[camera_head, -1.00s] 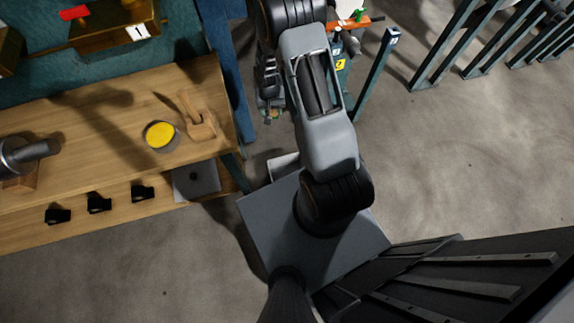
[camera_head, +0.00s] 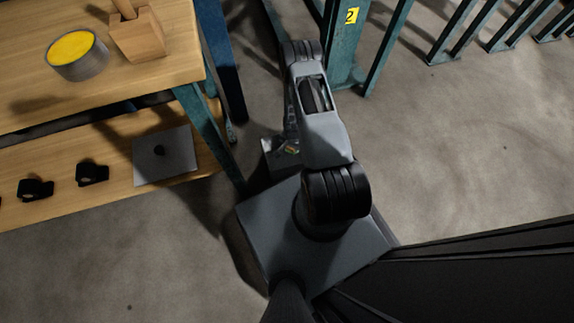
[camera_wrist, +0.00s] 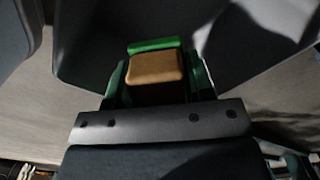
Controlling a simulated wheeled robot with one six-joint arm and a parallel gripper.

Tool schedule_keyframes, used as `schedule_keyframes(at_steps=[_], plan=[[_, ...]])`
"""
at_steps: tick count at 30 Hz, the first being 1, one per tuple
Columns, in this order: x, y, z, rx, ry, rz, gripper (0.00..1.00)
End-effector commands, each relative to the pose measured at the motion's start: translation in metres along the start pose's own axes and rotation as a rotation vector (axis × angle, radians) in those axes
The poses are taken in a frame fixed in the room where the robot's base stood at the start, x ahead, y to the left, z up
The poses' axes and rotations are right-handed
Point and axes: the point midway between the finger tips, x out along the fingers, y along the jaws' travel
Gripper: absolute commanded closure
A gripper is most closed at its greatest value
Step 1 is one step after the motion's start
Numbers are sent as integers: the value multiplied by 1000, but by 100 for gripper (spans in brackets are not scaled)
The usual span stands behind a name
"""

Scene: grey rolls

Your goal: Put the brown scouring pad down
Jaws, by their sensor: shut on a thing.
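The brown scouring pad (camera_wrist: 155,68) shows in the middle of the wrist view, a small brown block with a green strip along its far edge. My gripper (camera_wrist: 157,76) is shut on it, with a dark green finger on either side. The pad is held close to grey surfaces that look like parts of my own body. In the head view I cannot make out the pad or the gripper; my arm covers that area.
A wooden workbench (camera_head: 150,75) stands at upper left, bearing a yellow-topped tin (camera_head: 78,53) and a wooden block (camera_head: 138,36). Its lower shelf (camera_head: 112,195) holds a grey plate (camera_head: 165,156) and black items. A teal rack (camera_head: 345,45) stands beyond my arm. Open concrete floor lies right.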

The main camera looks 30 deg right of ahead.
Motion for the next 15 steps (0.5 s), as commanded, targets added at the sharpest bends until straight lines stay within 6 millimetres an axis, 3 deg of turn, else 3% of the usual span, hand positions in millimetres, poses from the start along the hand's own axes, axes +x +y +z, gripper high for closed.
schedule_keyframes(at_steps=[15], plan=[[77, 4, 1, 23, 0, 0, 74]])
